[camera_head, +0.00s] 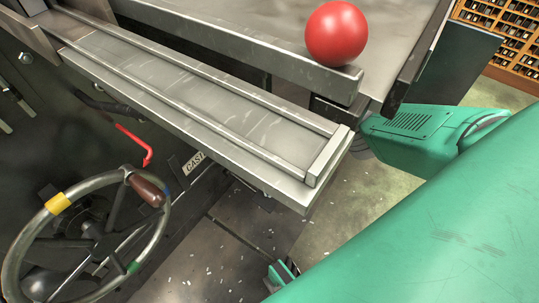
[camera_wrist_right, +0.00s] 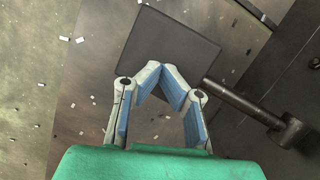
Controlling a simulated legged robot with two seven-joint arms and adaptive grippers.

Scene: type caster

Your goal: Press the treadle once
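The treadle, a dark flat square plate (camera_wrist_right: 170,47), lies low over the floor in the right wrist view. A dark rod (camera_wrist_right: 240,103) joins its right side. My right gripper (camera_wrist_right: 160,68) is over the plate's near edge, and its blue-padded fingers lean together at the tips with nothing between them. I cannot tell whether the tips touch the plate. In the head view my green right arm hides most of that gripper, and I cannot make out the treadle. My left gripper is in neither view.
A metal machine bed (camera_head: 200,100) crosses the head view, with a red ball (camera_head: 336,33) above it. A handwheel (camera_head: 22,245) with a brown knob and a red lever (camera_head: 134,143) are at left. Floor with pale scraps (camera_head: 225,255) lies below. A type cabinet (camera_head: 515,50) stands at upper right.

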